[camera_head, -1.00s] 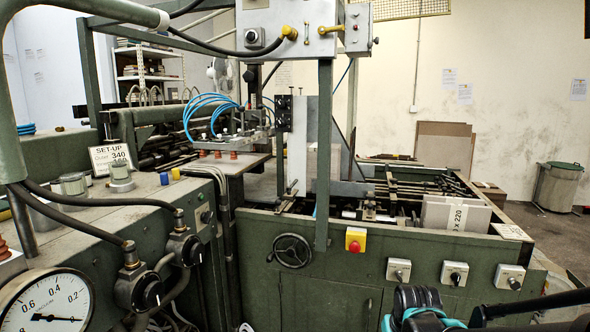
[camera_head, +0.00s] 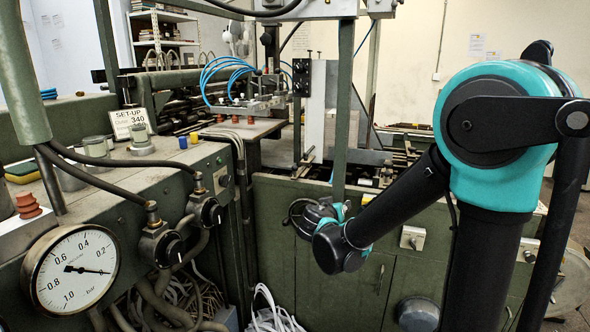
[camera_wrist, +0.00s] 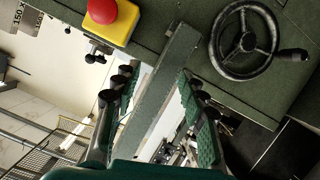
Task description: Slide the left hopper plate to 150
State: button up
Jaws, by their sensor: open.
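An upright pale metal plate (camera_head: 315,105) stands at the hopper left of the green post (camera_head: 344,100). It looks like the left hopper plate; its scale is too small to read. My gripper (camera_wrist: 157,84) is open in the wrist view, its two green-padded fingers spread. The grey-green post (camera_wrist: 160,90) runs slantwise through the view between the fingers; I cannot tell how far beyond them it is. In the head view my wrist hides the fingers, in front of the machine near the handwheel (camera_head: 300,215). I cannot clearly identify the plate in the wrist view.
The handwheel (camera_wrist: 243,40) and a red button on a yellow box (camera_wrist: 108,18) lie near the fingers in the wrist view. A set-up card (camera_head: 128,122) stands on the left bench beside jars. Blue hoses (camera_head: 225,72) arch over the feeder. My arm covers the right side.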

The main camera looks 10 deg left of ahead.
aim_at(294, 169)
jog(key=a+r+n+t+y, duration=0.1)
jog(key=a+r+t+y, duration=0.15)
jog(key=a, duration=0.55)
jog(key=a+r+n+t+y, duration=0.1)
jog(key=a+r+t, duration=0.15)
jog(key=a, duration=0.65)
jog(key=shift+g, duration=0.5)
jog(key=w, duration=1.8)
jog(key=shift+d+r, duration=0.1)
jog(key=shift+d, duration=0.1)
jog(key=shift+s, duration=0.1)
grip_shut()
